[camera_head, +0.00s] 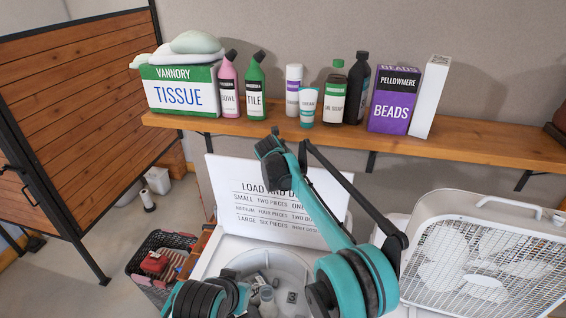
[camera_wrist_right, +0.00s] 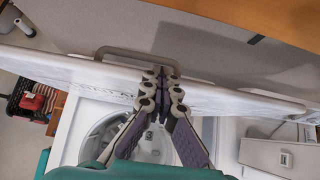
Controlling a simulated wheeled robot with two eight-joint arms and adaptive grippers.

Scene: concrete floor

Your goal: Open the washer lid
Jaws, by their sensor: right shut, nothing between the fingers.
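The washer (camera_head: 225,250) stands at the lower middle of the head view with its round tub opening showing. Its white lid (camera_head: 240,185) stands raised and steeply tilted at the back, with printed text facing me. In the right wrist view the lid (camera_wrist_right: 60,66) runs across the picture as a slanting band, with a grey handle (camera_wrist_right: 125,53) at its edge. My right gripper (camera_wrist_right: 160,80) is shut and empty, its fingertips against or just in front of the lid near the handle; contact is unclear. My teal arm covers part of the lid and tub in the head view. My left gripper does not show.
A wooden shelf (camera_head: 460,152) above the washer holds a tissue box (camera_head: 180,92), bottles and a purple beads box (camera_head: 394,100). A white box fan (camera_head: 480,255) stands right of the washer. A dark basket (camera_head: 150,258) with red items sits at left.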

